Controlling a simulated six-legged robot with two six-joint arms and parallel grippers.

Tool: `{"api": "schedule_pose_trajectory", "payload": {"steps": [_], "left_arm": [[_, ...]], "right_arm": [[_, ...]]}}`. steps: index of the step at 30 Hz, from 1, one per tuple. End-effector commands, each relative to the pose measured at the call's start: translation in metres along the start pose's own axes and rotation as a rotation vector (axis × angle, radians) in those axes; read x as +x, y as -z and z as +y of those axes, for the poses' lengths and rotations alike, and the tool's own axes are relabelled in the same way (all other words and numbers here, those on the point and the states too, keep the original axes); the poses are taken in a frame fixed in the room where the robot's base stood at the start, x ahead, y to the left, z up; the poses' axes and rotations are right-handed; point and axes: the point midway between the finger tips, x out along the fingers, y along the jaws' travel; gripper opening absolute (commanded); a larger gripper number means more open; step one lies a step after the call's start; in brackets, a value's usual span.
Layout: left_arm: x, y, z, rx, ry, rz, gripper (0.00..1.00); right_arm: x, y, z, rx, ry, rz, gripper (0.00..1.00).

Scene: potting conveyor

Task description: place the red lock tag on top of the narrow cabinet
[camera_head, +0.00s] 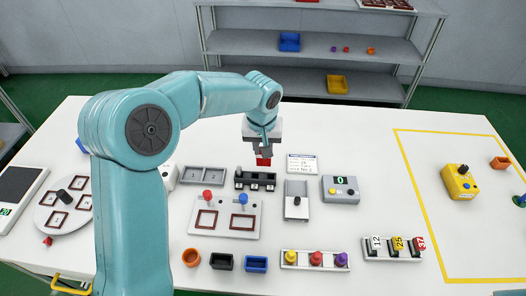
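My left gripper (264,150) points down over the middle of the white table, near the back of the black slotted block. A small red piece, which looks like the red lock tag (264,161), shows right at its fingertips, and the fingers appear closed on it. The fingers partly hide it. No piece is clearly recognisable as the narrow cabinet; a slim grey upright-looking unit with a dark knob (297,201) stands right of the black slotted block (255,181). My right gripper is not in view.
Near the gripper are a white label card (302,163), a grey box with a green display (341,190) and a panel with red and blue knobs (226,226). Small pots and coloured pegs line the front. A yellow outline encloses mostly free table at right. Shelves (315,50) stand behind.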

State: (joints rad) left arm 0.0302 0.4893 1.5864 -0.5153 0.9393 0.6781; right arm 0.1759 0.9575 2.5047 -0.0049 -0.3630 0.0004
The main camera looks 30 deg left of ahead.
Motion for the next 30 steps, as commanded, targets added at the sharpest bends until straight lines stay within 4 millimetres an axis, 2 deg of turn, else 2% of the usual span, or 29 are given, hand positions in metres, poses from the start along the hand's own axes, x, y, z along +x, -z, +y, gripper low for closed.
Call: {"api": "schedule_pose_trajectory", "payload": {"steps": [1, 4, 17, 18, 20, 30], "left_arm": [[0.009, -0.002, -0.001, 0.001, 0.003, -0.004, 0.00], [0.021, -0.003, -0.001, 0.000, 0.002, -0.002, 0.00], [0.028, -0.004, -0.001, 0.000, 0.000, 0.001, 0.00], [0.027, -0.003, -0.001, 0.000, 0.000, 0.001, 0.34], [0.026, -0.003, -0.001, 0.000, 0.001, 0.000, 0.50], [0.021, -0.002, -0.001, 0.000, 0.001, 0.000, 0.50]], "right_arm": [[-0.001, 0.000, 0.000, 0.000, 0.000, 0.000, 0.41], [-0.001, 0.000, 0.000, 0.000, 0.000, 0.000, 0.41], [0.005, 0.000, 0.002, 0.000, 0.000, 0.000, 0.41], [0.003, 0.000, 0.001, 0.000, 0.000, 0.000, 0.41], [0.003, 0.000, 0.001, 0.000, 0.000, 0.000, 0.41], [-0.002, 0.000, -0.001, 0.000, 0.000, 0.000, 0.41]]}}
